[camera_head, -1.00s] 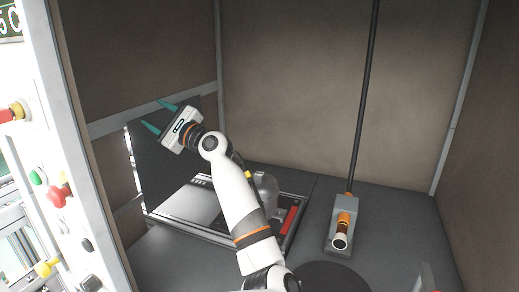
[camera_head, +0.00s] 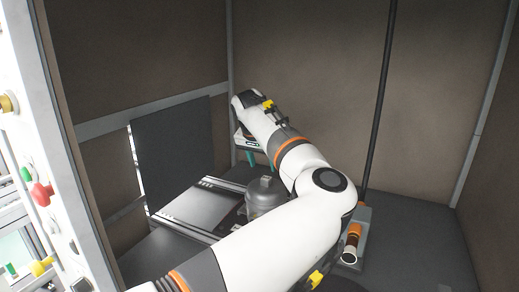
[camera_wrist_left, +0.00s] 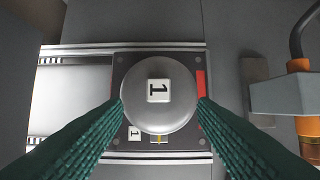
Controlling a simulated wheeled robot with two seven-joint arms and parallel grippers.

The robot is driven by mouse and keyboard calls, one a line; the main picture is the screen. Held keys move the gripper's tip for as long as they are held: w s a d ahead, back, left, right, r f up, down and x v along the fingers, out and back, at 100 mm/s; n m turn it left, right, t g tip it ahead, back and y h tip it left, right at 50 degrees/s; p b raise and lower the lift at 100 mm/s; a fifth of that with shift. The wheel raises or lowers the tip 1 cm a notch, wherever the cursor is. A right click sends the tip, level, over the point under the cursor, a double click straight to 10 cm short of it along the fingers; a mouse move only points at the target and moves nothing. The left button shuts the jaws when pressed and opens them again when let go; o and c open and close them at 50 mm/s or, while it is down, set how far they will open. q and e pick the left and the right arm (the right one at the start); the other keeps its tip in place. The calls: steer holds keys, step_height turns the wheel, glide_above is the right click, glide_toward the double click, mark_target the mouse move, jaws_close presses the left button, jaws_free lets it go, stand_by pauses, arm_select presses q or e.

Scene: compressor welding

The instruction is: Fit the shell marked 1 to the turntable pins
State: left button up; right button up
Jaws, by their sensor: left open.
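The shell marked 1 is a grey metal dome (camera_head: 264,194) standing on the slide platform in the head view, partly hidden by my left arm. In the left wrist view the shell (camera_wrist_left: 176,112) shows from above, with a white label "1" on its top, on a dark square plate (camera_wrist_left: 188,62). My left gripper (camera_head: 250,158) is open, pointing down behind the shell in the head view. Its green fingers (camera_wrist_left: 160,112) frame the shell's two sides in the wrist view, seemingly above it; contact cannot be told. My right gripper is not in view. Turntable pins are not visible.
A rail platform (camera_head: 196,207) lies left of the shell, with a dark upright panel (camera_head: 172,150) behind it. A torch-like device with an orange band (camera_head: 354,231) stands right, below a dark pole (camera_head: 382,100). A button panel (camera_head: 38,180) edges the booth at left.

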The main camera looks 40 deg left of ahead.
mark_target(266, 178)
arm_select(q)
steer(key=p+x, duration=0.1)
steer(key=x, duration=0.5)
steer(key=shift+w+a+f, duration=0.15)
steer(key=shift+f, duration=0.2)
jaws_close()
steer(key=c, duration=0.7)
jaws_free()
steer(key=shift+r, duration=0.1)
steer(key=shift+c, duration=0.2)
jaws_close()
steer(key=shift+c, duration=0.2)
jaws_free()
jaws_close()
